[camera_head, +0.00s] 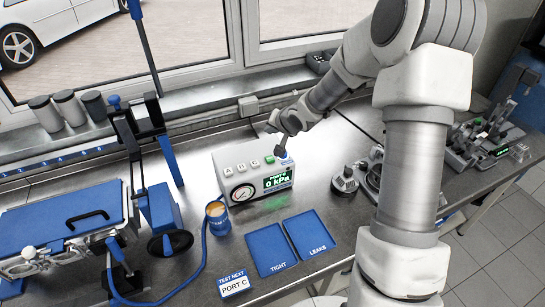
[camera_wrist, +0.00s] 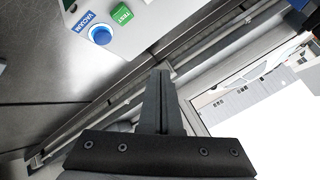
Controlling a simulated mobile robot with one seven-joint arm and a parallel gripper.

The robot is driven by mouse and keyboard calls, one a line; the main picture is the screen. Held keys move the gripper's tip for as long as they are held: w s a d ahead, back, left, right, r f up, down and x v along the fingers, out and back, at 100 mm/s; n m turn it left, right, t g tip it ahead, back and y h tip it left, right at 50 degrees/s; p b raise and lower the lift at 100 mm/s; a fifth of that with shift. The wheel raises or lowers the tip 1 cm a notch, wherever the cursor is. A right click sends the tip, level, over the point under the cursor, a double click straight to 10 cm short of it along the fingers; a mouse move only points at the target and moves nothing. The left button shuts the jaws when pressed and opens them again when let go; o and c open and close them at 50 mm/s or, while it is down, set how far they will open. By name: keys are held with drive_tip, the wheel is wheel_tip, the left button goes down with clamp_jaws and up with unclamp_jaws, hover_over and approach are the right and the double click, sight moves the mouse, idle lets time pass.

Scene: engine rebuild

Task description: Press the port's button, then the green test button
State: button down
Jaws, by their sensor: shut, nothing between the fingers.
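The grey test box (camera_head: 228,158) stands on the bench in the head view. Its top has pale buttons A (camera_head: 228,170), B (camera_head: 241,167) and C (camera_head: 255,163), and a green test button (camera_head: 269,160). Its display (camera_head: 276,182) reads 0 kPa; the port letter above is too small to read surely. A card (camera_head: 233,287) reads PORT C. My gripper (camera_head: 281,151) is shut and empty, above the box's right rear corner. In the wrist view, my fingers (camera_wrist: 162,73) are apart from the green TEST button (camera_wrist: 122,14) and the blue VACUUM button (camera_wrist: 101,35). The lettered buttons are outside that view.
Blue mats TIGHT (camera_head: 270,250) and LEAKS (camera_head: 309,234) lie in front of the box. A cup with a blue band (camera_head: 217,218) stands left of it, with a blue hose beside it. Dark round parts (camera_head: 345,182) stand to the right. The window sill (camera_head: 200,108) runs behind.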

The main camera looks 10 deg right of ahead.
sight(271, 160)
drive_tip(key=shift+f, duration=0.1)
wheel_tip(271, 160, down, 9)
drive_tip(key=b, duration=0.7)
idle(2.0)
drive_tip(key=shift+f+b, duration=0.25)
drive_tip(key=shift+b, duration=0.15)
drive_tip(key=shift+f+b, duration=0.4)
drive_tip(key=shift+f, duration=0.15)
idle(0.6)
drive_tip(key=shift+r, duration=0.1)
drive_tip(key=shift+r+p, duration=0.9)
drive_tip(key=shift+p, duration=0.1)
wheel_tip(271, 160, up, 5)
drive_tip(key=p, duration=0.5)
